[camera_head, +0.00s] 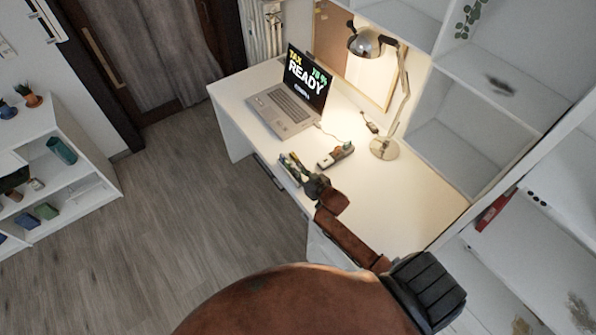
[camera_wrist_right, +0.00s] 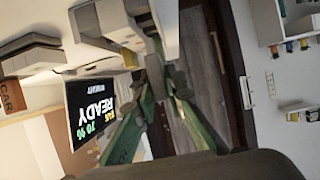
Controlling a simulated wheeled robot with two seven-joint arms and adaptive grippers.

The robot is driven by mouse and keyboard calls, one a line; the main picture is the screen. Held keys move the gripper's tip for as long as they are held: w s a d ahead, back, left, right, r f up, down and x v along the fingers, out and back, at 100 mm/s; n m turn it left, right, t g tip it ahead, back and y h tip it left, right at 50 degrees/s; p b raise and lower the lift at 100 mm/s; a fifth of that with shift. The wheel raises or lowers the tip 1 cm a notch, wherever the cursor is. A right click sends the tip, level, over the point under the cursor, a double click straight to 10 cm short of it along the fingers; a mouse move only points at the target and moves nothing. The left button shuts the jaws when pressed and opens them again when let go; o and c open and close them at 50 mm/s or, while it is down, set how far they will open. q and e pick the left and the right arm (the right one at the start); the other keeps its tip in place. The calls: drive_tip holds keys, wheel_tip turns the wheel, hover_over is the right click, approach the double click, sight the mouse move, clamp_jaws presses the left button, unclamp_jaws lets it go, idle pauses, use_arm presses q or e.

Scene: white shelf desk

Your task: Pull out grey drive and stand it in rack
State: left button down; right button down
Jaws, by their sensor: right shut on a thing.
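My right gripper (camera_head: 318,188) reaches over the desk's front edge, close to the right end of the small rack (camera_head: 291,167), which holds several coloured pieces. In the right wrist view my gripper (camera_wrist_right: 165,78) has its fingers closed together on a small greyish piece, apparently the grey drive, mostly hidden by the fingertips. My left gripper is out of view.
The white desk (camera_head: 425,195) is clear to the right of the hub. A desk lamp (camera_head: 384,148) stands behind it, with shelves (camera_head: 455,150) along the right. A low shelf unit (camera_head: 85,185) stands across the floor at left.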

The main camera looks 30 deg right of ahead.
drive_tip(key=shift+f+b, duration=1.1)
drive_tip(key=shift+f, duration=1)
drive_tip(key=c, duration=1.9)
unclamp_jaws()
drive_tip(key=shift+s+f, duration=0.1)
drive_tip(key=v, duration=1.2)
